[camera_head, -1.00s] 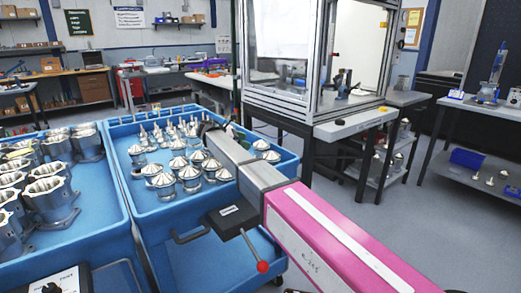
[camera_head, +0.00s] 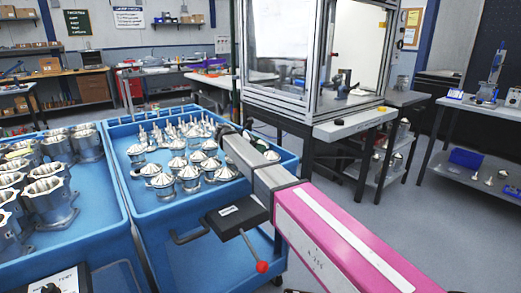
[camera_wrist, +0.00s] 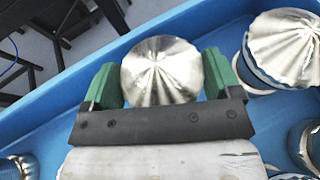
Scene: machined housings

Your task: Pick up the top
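The top is a shiny silver ribbed cone-shaped piece (camera_wrist: 160,70), between the fingers in the wrist view. My gripper (camera_wrist: 160,78) has two green fingers, one on each side of it. The fingers stand wide apart with the top's edges very close to them; I cannot tell whether they touch. In the head view my gripper (camera_head: 252,143) is over the right part of the blue cart tray, and the piece there is largely hidden behind it.
More silver cone-topped pieces (camera_head: 163,181) stand in the blue cart tray (camera_head: 212,202), with several small pointed parts behind them. A second blue cart at left holds large machined housings (camera_head: 48,200). In the wrist view another ribbed piece (camera_wrist: 285,48) stands close on the right.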

